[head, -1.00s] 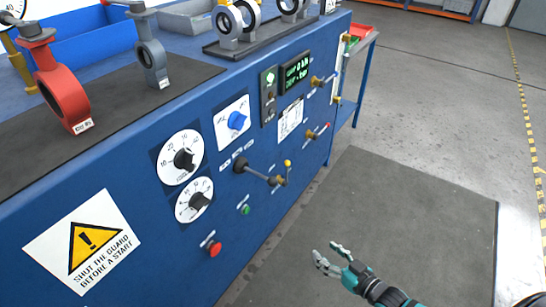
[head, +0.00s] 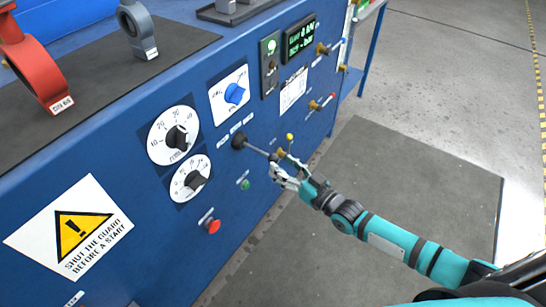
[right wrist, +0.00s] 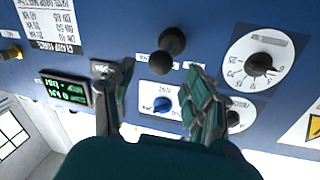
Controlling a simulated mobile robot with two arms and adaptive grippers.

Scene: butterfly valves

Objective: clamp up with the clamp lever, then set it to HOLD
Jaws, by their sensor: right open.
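The clamp lever (head: 254,149) sticks out from the blue panel front on a dark round boss, with small white labels around it. In the right wrist view its black ball knob (right wrist: 160,63) shows ahead of my fingers, about between them. My right gripper (head: 288,172) is at the outer end of the lever and hides the knob in the head view. In the right wrist view my right gripper (right wrist: 160,100) is open, one finger on each side. I cannot tell whether a finger touches the knob. My left gripper is out of view.
A lit green display (head: 299,38) is above. The dark floor mat (head: 420,190) is clear.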

